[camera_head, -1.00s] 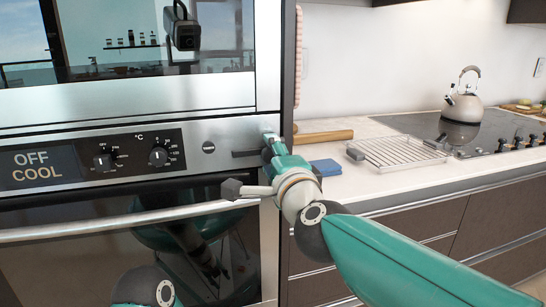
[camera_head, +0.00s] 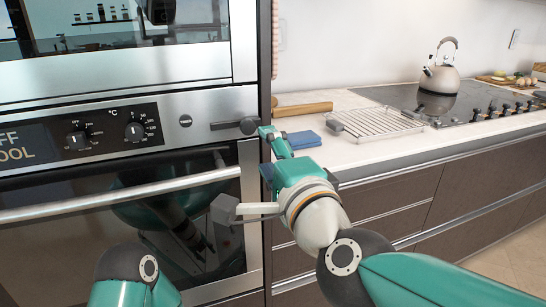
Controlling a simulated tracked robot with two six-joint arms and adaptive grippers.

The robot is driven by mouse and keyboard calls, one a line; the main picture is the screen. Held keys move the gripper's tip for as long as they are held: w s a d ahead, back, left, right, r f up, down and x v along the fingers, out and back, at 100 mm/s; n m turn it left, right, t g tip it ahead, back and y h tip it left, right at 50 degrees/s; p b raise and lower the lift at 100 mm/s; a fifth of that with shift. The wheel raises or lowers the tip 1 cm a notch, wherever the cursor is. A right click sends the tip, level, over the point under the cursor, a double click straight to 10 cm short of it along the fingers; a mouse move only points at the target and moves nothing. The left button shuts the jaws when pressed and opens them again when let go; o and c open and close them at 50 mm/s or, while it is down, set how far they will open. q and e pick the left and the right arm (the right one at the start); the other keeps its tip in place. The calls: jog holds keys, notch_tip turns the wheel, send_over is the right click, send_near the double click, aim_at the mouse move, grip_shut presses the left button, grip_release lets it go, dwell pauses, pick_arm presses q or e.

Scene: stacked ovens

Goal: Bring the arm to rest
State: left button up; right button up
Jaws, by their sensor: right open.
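My right gripper (camera_head: 236,168) is open and empty in the head view. It is in front of the right edge of the lower oven (camera_head: 215,107). Its upper fingertip overlaps the control panel, and its lower fingertip is just below the right end of the oven's bar handle (camera_head: 110,200). I cannot tell whether either fingertip touches the oven. My right arm (camera_head: 420,282) comes in from the lower right, bent at the elbow. Part of my left arm (camera_head: 125,275) shows at the bottom left; its gripper is out of view.
The lower oven's door is shut, with knobs (camera_head: 133,131) above it. Right of it, the counter (camera_head: 350,152) holds a wooden rolling pin (camera_head: 303,109), a folded blue cloth (camera_head: 303,140), a wire rack (camera_head: 375,122) and a kettle (camera_head: 440,75) on a hob.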

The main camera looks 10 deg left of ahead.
jog(key=shift+s+d, duration=0.35)
jog(key=shift+s, duration=0.1)
